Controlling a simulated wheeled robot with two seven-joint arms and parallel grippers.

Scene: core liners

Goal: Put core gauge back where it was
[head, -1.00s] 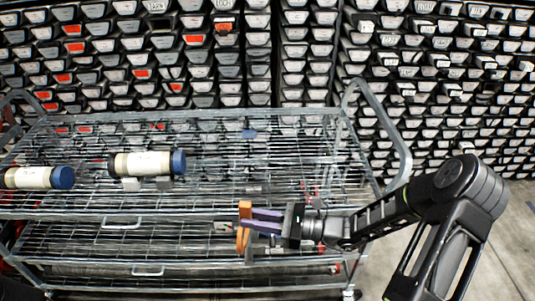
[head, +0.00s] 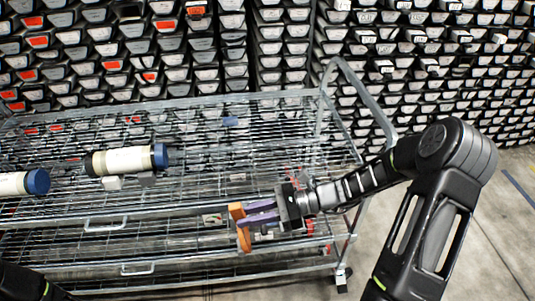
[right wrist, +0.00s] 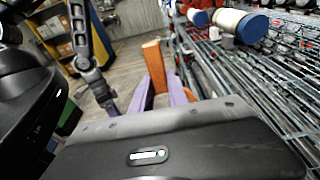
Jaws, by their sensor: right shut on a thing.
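The core gauge, an orange piece (head: 240,230), is gripped at the purple fingertips of my right gripper (head: 250,212). In the head view it shows in front of the trolley's right part, near the upper shelf's front edge. In the right wrist view the orange gauge (right wrist: 155,66) stands up beyond the purple fingers, which hide part of it. My right gripper is shut on it. A part of my left arm shows at the lower left of the head view. In the right wrist view my left gripper (right wrist: 109,104) seems to hang at the left, small and unclear.
A wire-shelf trolley (head: 95,222) fills the middle. A cream core liner with a blue cap (head: 125,160) lies on its upper shelf, and another (head: 20,183) lies further left. The shelf's right part looks mostly clear. Racks of trays (head: 285,60) stand behind; floor (head: 500,230) is open at right.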

